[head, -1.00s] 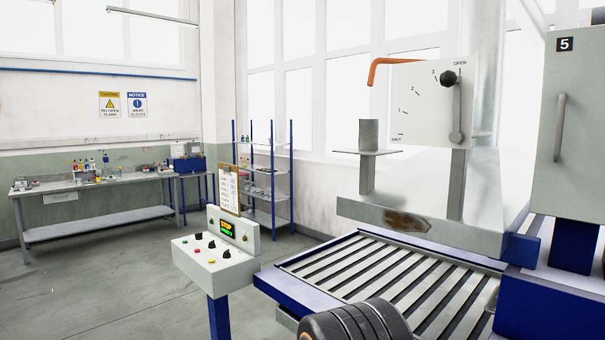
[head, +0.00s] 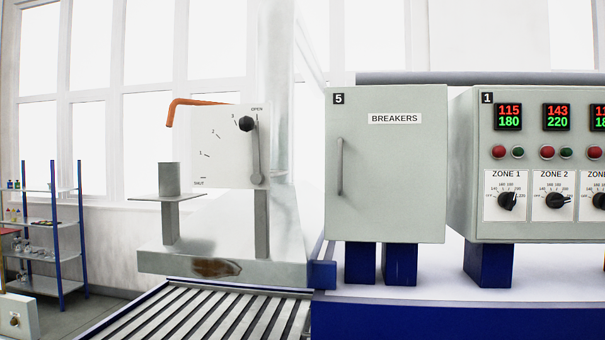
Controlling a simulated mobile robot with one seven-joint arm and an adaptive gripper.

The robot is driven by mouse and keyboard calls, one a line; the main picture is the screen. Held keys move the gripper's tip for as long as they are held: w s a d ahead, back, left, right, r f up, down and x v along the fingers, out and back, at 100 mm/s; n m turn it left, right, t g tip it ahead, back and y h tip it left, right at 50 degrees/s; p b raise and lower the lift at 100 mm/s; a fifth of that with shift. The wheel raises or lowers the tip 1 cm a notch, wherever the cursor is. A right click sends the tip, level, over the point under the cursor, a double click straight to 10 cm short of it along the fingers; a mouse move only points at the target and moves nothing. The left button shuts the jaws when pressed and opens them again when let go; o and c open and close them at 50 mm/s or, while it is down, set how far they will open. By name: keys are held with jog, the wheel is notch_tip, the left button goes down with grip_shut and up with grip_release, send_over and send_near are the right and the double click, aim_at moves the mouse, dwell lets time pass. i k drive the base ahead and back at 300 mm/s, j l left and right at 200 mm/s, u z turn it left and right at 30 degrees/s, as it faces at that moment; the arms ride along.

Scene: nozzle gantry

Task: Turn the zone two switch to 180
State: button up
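The zone two switch (head: 555,201) is a black rotary knob on a white dial plate labelled ZONE 2, on the grey control cabinet (head: 540,232) marked 1 at the right. Its white pointer looks turned to the right side of the dial; the exact number is too small to tell. Above it, a display (head: 556,117) reads 143 in red and 220 in green. The zone one switch (head: 507,201) stands to its left under a display (head: 508,117) reading 115 and 180. My gripper is not in view.
A closed breaker cabinet (head: 385,200) marked 5 stands left of the control cabinet. Further left are a valve panel (head: 225,145) with an orange spout and a slatted roller conveyor (head: 200,312). Blue shelves (head: 50,225) stand at the far left. A third zone is cut off at the right edge.

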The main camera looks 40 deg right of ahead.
aim_at(554, 200)
jog(key=l+z, duration=0.1)
jog(key=z, duration=4.05)
jog(key=l+u, duration=0.1)
jog(key=u, duration=0.25)
jog(key=i+j, duration=0.15)
jog(key=j, duration=0.15)
